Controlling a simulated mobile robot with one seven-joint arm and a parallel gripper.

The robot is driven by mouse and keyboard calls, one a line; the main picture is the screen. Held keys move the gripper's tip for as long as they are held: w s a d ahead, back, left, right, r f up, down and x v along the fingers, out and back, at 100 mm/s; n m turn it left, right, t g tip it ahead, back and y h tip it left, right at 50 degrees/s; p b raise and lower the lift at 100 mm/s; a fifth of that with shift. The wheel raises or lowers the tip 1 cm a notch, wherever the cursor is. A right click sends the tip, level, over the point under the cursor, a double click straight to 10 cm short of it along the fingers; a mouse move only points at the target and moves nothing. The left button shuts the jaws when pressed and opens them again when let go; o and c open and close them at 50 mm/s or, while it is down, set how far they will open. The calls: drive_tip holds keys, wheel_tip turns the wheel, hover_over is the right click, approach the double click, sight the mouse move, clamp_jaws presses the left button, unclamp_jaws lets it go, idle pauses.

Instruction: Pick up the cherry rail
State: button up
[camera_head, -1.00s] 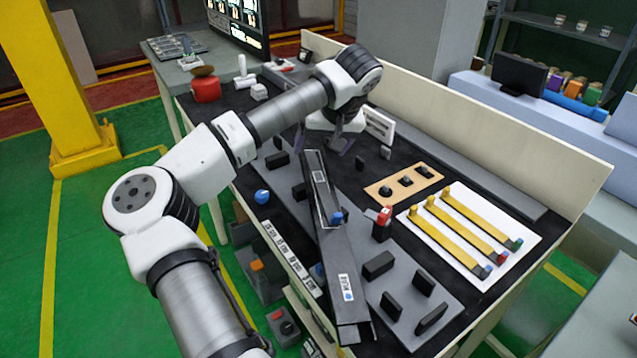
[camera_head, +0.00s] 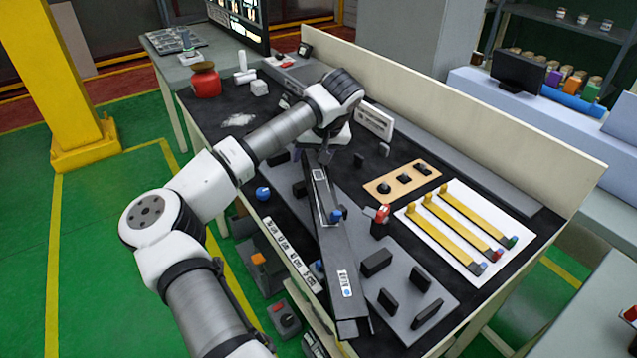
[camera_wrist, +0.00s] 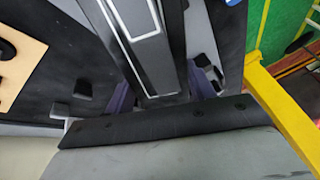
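Three yellow rails lie side by side on a white board (camera_head: 410,214) at the right of the bench in the head view. Their near ends are blue, red and green; the middle rail (camera_head: 466,224) has the red end. No rail is plainly cherry all over. My gripper (camera_head: 322,155) is left of the rails, low over the far end of a long dark bar (camera_head: 338,255) with a pale outlined panel. In the wrist view its two purple-grey fingers (camera_wrist: 162,94) stand apart on either side of this bar (camera_wrist: 150,60). Whether they touch it is unclear.
A small red-topped block (camera_head: 380,216) stands beside the bar. Several black blocks stand on the grey plate (camera_head: 405,325). A pale wall (camera_head: 480,140) closes the bench's back.

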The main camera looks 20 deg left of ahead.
drive_tip(key=c, duration=0.7)
drive_tip(key=shift+r, duration=0.1)
